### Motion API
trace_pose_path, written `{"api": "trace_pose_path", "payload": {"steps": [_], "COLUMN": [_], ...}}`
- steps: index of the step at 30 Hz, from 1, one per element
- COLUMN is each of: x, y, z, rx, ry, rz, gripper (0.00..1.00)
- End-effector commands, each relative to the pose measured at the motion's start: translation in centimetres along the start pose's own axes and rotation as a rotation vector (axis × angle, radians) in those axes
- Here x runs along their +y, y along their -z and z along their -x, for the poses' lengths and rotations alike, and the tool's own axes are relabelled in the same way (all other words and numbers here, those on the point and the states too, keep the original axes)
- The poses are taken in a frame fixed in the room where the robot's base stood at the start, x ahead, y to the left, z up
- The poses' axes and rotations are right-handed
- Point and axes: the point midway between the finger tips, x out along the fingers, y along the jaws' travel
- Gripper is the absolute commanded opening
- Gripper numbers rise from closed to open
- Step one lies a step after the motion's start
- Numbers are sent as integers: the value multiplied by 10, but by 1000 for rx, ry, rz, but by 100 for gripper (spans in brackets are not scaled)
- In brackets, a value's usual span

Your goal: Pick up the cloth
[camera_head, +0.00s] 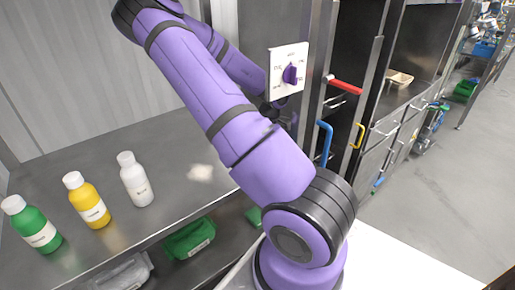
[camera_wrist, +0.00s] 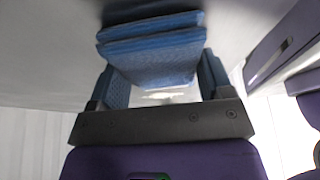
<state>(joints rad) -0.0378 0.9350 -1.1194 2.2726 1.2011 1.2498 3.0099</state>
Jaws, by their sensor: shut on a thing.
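The blue cloth (camera_wrist: 150,48) looks folded in layers and fills the space between the fingers in the wrist view. My gripper (camera_wrist: 160,66) is shut on it, with one finger at each side. The far end of the cloth sticks out past the fingertips. A grey surface lies behind the cloth; I cannot tell whether the cloth touches it. In the head view my purple arm hides the cloth, and I cannot make out the gripper clearly.
A grey metal counter (camera_head: 150,215) bears a green bottle (camera_head: 34,228), a yellow bottle (camera_head: 88,203), a white bottle (camera_head: 136,182) and a pale patch (camera_head: 200,172). A dial panel (camera_head: 288,71) stands by my arm. Green (camera_head: 190,240) and grey (camera_head: 122,274) bins sit below.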

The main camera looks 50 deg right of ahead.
Motion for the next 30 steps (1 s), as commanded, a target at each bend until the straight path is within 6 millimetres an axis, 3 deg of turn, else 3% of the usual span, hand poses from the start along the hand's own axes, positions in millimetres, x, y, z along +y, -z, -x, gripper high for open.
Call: {"api": "trace_pose_path", "payload": {"steps": [8,24,30], "x": [0,0,0], "y": [4,34,39], "z": [9,82,94], "rx": [-2,-2,-1], "ry": [2,1,0], "rz": [0,1,0], "gripper": [47,47,47]}}
